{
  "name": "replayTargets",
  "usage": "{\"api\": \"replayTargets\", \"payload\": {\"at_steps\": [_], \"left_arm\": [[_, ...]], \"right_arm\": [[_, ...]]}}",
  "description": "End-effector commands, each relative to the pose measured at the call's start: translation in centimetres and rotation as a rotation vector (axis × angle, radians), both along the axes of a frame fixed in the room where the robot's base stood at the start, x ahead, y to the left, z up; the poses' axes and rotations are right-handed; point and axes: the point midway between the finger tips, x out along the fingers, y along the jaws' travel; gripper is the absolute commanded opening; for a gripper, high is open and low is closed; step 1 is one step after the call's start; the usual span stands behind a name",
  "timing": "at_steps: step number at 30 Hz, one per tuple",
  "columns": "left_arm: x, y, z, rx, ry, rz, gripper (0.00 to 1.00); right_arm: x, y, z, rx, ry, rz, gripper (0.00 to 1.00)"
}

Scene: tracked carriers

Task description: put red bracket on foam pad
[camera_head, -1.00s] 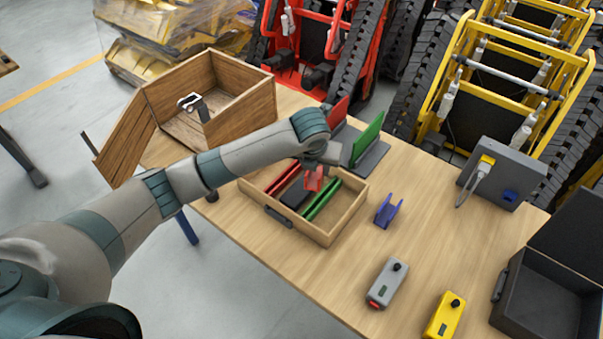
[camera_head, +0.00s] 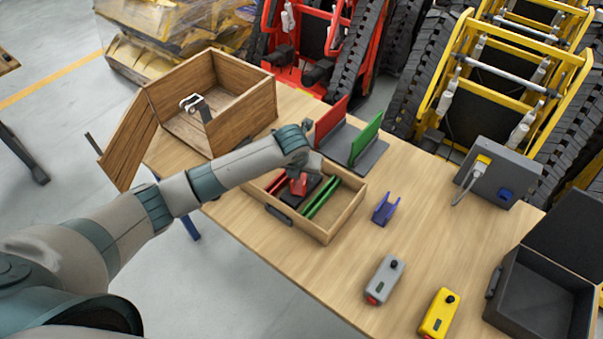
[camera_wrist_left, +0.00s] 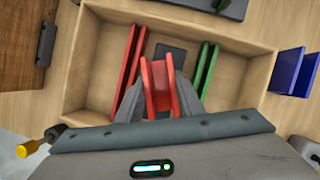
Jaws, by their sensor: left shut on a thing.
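My left gripper (camera_head: 300,172) is shut on the red bracket (camera_head: 298,187) and holds it over the open wooden tray (camera_head: 346,224). In the left wrist view the red bracket (camera_wrist_left: 160,86) sits between the fingers of my gripper (camera_wrist_left: 160,100). A dark pad, which looks like the foam pad (camera_head: 289,200), lies in the tray between red and green strips. The bracket hides part of it; its far part shows in the wrist view (camera_wrist_left: 172,52). I cannot tell whether the bracket touches the pad. My right gripper is not in view.
Red strips (camera_wrist_left: 124,62) and green strips (camera_head: 322,198) flank the pad. A blue bracket (camera_head: 384,209) stands right of the tray. A wooden box (camera_head: 243,110) and a grey stand with red and green plates (camera_head: 367,140) are behind.

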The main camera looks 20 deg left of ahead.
Motion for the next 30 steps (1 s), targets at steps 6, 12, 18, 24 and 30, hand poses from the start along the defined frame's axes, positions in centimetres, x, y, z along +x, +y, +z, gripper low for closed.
{"api": "replayTargets", "payload": {"at_steps": [6, 12, 18, 24, 30], "left_arm": [[0.06, -0.08, -1.0, -0.002, -0.003, -0.001, 0.02], [0.07, -0.05, -1.01, -0.002, -0.003, -0.001, 0.02], [0.02, -0.03, -1.18, -0.001, -0.001, 0.0, 0.53], [0.02, -0.02, -1.17, -0.001, -0.001, 0.0, 0.53], [-0.04, 0.0, -0.84, -0.001, -0.002, 0.0, 0.53]], "right_arm": [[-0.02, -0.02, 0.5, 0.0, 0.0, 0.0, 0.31], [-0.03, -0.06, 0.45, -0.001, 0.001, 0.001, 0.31], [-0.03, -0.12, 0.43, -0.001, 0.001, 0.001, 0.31], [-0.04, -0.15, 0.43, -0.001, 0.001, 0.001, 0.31], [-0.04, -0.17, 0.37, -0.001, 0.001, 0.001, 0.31]]}}
